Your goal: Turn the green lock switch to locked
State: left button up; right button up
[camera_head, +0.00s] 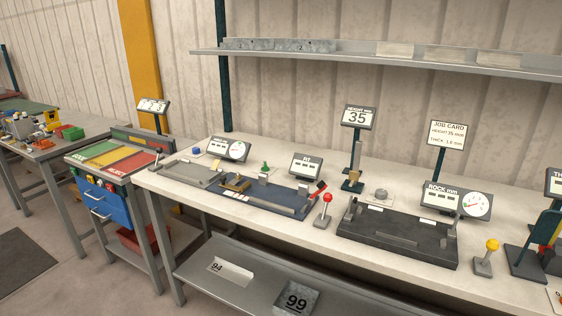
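A small green switch or knob (264,168) stands on the long white workbench (335,160), behind a dark blue fixture (270,197) and left of the FIT display (306,166). It is small in the head view, and I cannot tell which position it is turned to. Neither my left nor my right gripper is in view, and nothing touches the switch.
A red ball-topped lever (327,200) stands at the fixture's right end. A black ROCK fixture (395,238) and a yellow-topped lever (491,246) are further right. A wall shelf (370,60) hangs above the bench. Floor (60,240) shows clear at left.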

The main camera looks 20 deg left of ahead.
aim_at(265, 169)
jog(key=i+j, duration=0.25)
jog(key=i, duration=0.15)
jog(key=i+j, duration=0.3)
jog(key=i+l+z, duration=0.05)
jog(key=i, duration=0.1)
